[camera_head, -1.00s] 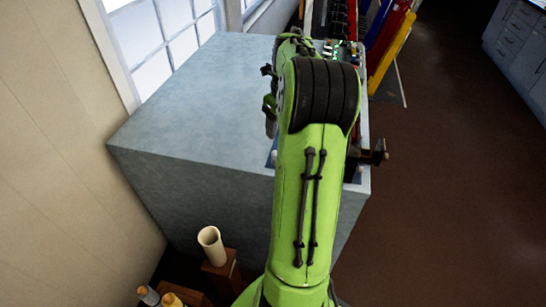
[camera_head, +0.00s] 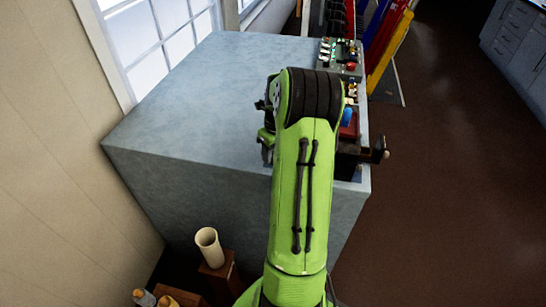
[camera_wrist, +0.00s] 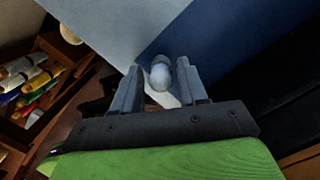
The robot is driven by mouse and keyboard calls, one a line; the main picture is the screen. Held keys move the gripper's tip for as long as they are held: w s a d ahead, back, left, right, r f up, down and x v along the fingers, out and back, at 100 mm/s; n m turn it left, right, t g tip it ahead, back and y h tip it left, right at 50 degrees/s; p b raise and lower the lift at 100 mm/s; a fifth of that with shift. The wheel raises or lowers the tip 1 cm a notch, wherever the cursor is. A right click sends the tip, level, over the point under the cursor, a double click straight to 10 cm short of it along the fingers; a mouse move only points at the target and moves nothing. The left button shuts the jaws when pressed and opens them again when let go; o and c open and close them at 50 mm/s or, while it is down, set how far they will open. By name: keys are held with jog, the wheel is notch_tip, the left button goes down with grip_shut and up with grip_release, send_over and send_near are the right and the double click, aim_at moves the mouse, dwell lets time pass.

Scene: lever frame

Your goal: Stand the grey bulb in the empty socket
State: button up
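The grey bulb (camera_wrist: 160,76) shows in the wrist view as a pale rounded shape between the two fingertips, over a dark blue surface. My gripper (camera_wrist: 159,80) has its fingers apart, and narrow gaps seem to show on both sides of the bulb. I cannot tell what the bulb's lower end rests on. In the head view my arm hides the gripper and the bulb, near the bench's front right. A panel with several small coloured pieces (camera_head: 341,56) stands at the bench's back right. I cannot make out the empty socket in either view.
The grey bench (camera_head: 190,110) is bare on its left, beside the window wall. A red and blue piece (camera_head: 348,122) and a dark lever (camera_head: 375,154) lie right of my arm. A cream cylinder (camera_head: 209,246) stands below. A rack of coloured tubes (camera_wrist: 28,85) shows at left.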

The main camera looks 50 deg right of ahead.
grip_shut()
jog(key=shift+r, duration=0.1)
notch_tip(320, 180, up, 10)
jog(key=shift+f+p, duration=0.1)
jog(key=shift+p, duration=0.65)
